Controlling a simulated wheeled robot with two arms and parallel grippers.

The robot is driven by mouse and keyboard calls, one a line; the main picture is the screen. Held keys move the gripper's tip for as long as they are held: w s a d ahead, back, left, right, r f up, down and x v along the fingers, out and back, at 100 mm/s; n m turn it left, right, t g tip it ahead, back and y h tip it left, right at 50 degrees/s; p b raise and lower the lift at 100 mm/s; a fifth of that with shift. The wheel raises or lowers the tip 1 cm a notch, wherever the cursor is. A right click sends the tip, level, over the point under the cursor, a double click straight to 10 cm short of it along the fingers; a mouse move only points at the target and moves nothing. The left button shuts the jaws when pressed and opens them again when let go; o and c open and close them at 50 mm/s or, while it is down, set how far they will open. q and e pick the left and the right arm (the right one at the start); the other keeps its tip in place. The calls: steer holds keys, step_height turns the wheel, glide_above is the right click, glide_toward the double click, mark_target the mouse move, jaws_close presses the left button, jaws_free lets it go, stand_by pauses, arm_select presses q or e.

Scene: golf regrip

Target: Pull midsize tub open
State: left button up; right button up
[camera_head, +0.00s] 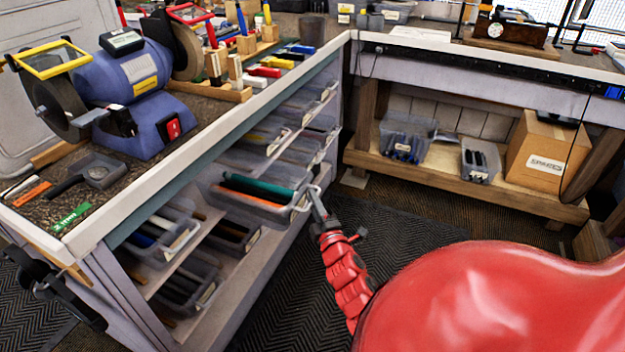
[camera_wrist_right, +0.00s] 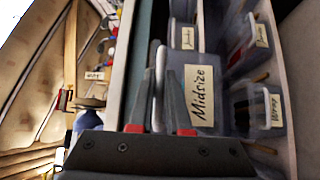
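The midsize tub (camera_head: 262,207) is a clear grey bin holding teal and orange tubes. It sticks out from the bench shelf, farther than the tubs around it. Its "Midsize" label (camera_wrist_right: 202,97) faces the right wrist view. My right gripper (camera_head: 316,197) is at the tub's front, at the pale handle. In the right wrist view, the fingers (camera_wrist_right: 160,90) stand on either side of the pale handle beside the label and look closed on it. The tub's back end is hidden under the bench top. My left gripper is not in view.
Other tubs sit in the shelves beside it, such as one lower left (camera_head: 163,238) and one farther back (camera_head: 265,137). The bench top carries a blue grinder (camera_head: 135,80). A dark floor mat (camera_head: 420,215) lies clear in front. A cardboard box (camera_head: 545,150) stands at right.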

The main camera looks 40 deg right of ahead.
steer(key=o, duration=0.3)
steer(key=shift+o, duration=0.2)
steer(key=p+v, duration=0.1)
steer(key=v, duration=1.6)
steer(key=shift+s, duration=0.2)
